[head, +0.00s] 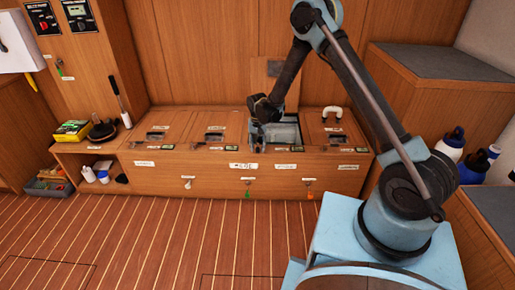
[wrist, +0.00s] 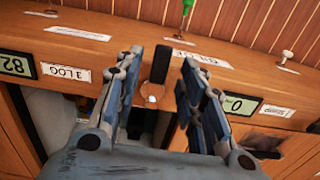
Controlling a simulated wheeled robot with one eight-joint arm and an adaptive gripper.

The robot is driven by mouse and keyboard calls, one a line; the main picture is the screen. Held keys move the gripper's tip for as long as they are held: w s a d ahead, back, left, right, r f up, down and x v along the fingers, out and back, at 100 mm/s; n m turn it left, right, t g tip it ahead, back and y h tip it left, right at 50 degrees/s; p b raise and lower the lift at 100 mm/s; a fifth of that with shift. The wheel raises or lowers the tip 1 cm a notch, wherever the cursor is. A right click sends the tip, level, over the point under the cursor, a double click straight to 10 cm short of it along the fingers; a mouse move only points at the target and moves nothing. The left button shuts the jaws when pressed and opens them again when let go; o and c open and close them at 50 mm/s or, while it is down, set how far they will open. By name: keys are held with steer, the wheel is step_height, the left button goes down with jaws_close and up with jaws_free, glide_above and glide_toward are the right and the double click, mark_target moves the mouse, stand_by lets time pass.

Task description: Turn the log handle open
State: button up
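A short black handle (wrist: 161,62) shows in the wrist view at the wooden front rim, to the right of the "3 LOG" label (wrist: 70,73). I take it to be the log handle. My gripper (wrist: 163,55) is open, with one blue-grey finger on each side of the handle. Gaps show between the fingers and the handle, so neither seems to touch it. A small pale spot shows just below the handle. In the head view my gripper (head: 278,143) is low over the third locker bay, and its body hides the handle there.
The wooden bench (head: 210,179) has several lidded bays with latches and labels. A panel (head: 286,92) stands upright behind my gripper. Small coloured pulls hang on the bench front. Bottles (head: 474,165) stand at the right. The striped floor (head: 150,235) in front is clear.

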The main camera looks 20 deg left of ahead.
mark_target(258, 149)
step_height(258, 149, up, 11)
stand_by(0.5)
steer(key=shift+r, duration=0.1)
